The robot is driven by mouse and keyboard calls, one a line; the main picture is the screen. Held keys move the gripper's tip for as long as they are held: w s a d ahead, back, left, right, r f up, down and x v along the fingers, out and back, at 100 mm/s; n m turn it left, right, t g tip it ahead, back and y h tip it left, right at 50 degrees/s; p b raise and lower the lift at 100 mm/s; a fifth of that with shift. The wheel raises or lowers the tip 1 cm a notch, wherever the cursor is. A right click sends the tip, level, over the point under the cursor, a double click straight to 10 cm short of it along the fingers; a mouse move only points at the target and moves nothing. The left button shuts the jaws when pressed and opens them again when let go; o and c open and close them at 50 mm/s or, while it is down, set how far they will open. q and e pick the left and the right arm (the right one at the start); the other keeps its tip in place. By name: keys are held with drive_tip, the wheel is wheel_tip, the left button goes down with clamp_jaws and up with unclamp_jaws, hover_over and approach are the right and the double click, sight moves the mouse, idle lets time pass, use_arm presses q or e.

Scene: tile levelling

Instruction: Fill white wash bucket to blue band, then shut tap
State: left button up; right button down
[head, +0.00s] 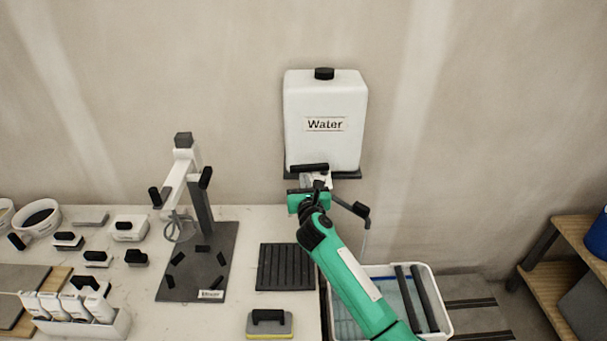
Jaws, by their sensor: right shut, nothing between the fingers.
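The white water tank (325,125), labelled "Water", stands on a dark wall shelf. Below it is the tap, with a black lever (310,168) and a dark spout (352,208) pointing right. A thin pale streak, seemingly water, drops from the spout. My right gripper (317,186) is shut and empty, just below the lever; I cannot tell whether it touches it. The white wash bucket (446,325) is at the bottom right, partly hidden by my right arm. Pale blue shows inside it, but I cannot make out the band or the water level. My left gripper is out of view.
A black ribbed mat (286,267) and a yellow-edged sponge float (270,324) lie left of the bucket. A tool stand (197,275) stands further left, with several small tools beyond it. Two dark rollers (424,298) lie across the bucket. A wooden shelf (567,275) is at the right.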

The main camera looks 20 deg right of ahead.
sight(302, 169)
drive_tip(key=shift+w+d, duration=0.2)
drive_tip(key=shift+w, duration=0.85)
drive_tip(key=shift+w+m+h+b, duration=0.4)
drive_tip(key=shift+w+b, duration=0.15)
drive_tip(key=shift+w, duration=0.05)
drive_tip(key=shift+r, duration=0.3)
drive_tip(key=shift+r, duration=0.15)
drive_tip(key=shift+a, duration=0.1)
